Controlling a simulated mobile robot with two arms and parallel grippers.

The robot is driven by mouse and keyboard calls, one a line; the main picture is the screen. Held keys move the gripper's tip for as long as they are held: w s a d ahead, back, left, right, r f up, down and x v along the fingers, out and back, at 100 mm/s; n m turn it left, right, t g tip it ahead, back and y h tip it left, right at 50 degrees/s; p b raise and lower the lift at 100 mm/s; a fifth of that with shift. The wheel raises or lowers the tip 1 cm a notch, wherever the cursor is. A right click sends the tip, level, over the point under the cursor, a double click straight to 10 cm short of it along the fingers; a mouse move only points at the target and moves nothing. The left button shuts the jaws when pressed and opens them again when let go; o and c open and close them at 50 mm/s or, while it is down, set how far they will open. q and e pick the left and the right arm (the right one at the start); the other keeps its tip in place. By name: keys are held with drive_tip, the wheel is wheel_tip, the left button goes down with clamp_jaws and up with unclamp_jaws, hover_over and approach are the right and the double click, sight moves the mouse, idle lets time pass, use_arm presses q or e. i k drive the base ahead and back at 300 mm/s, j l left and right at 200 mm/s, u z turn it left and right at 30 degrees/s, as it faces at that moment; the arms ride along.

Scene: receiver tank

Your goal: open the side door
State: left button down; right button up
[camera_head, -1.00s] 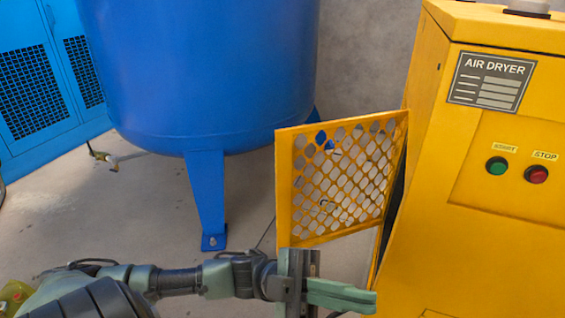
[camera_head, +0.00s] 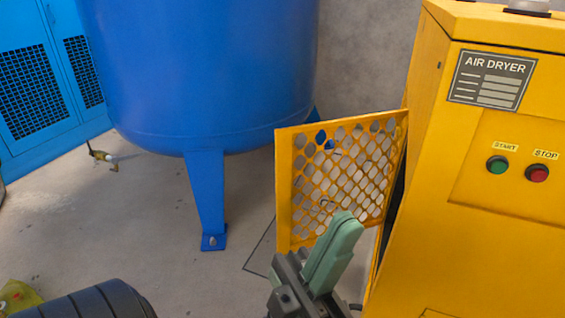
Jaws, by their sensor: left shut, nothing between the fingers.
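The side door (camera_head: 300,185) is a yellow panel with a perforated mesh. It stands swung out from the left side of the yellow air dryer (camera_head: 500,240), with a dark gap showing at its hinge edge. My left gripper (camera_head: 345,225) is shut and empty, its green fingers pointing up in front of the door's lower part and hiding its lower edge. I cannot tell whether the fingers touch the door. My right gripper is not in view.
A blue tank (camera_head: 200,75) on legs stands to the left of the door, one leg (camera_head: 207,200) bolted to the floor. A blue cabinet with dark grilles (camera_head: 35,90) is at the far left. The floor (camera_head: 130,225) between is mostly clear.

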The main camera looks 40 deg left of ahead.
sight(286, 153)
drive_tip(key=k+j, duration=0.1)
drive_tip(key=j, duration=0.15)
drive_tip(key=k+j, duration=0.1)
drive_tip(key=i+j+u, duration=0.1)
drive_tip(key=j, duration=0.8)
